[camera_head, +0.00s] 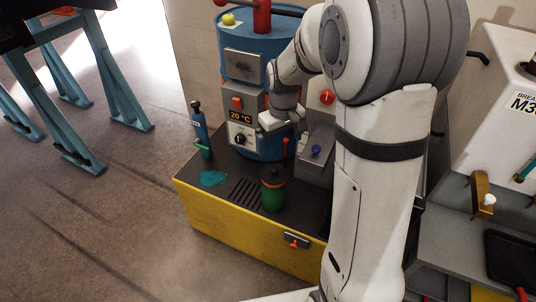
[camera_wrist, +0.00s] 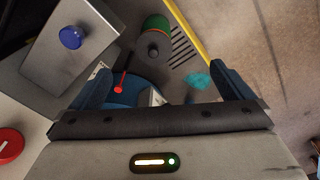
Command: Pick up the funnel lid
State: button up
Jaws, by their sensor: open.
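A green jar (camera_head: 273,197) with an orange ring stands on the dark top of a yellow-sided base. Its dark upper part (camera_head: 273,175) has a small knob; this may be the funnel lid, but I cannot tell for certain. The dark top with its knob (camera_wrist: 153,45) also shows in the wrist view, beyond the fingertips. My gripper (camera_wrist: 162,85) is open, with its two dark blue fingers apart and nothing held between them. In the head view, my wrist is in front of the blue tank, above and behind the jar; the fingers are hard to make out there.
A blue tank (camera_head: 265,50) with a temperature panel stands behind the jar. A thin red-topped lever (camera_wrist: 122,80) and a grey box with a blue knob (camera_wrist: 71,37) are close by. A teal patch (camera_head: 213,178) and slots lie on the base top. Open floor lies left.

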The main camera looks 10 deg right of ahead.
jog(key=n+b, duration=0.2)
jog(key=b, duration=0.1)
send_over(274, 168)
jog(key=shift+g, duration=0.4)
jog(key=f, duration=1.4)
jog(key=shift+s+f, duration=0.1)
jog(key=shift+s, duration=0.2)
jog(key=f, duration=0.6)
jog(key=shift+w+b, duration=0.2)
jog(key=shift+b, duration=0.1)
jog(key=shift+r, duration=0.1)
jog(key=shift+c, duration=0.2)
jog(key=c, duration=0.8)
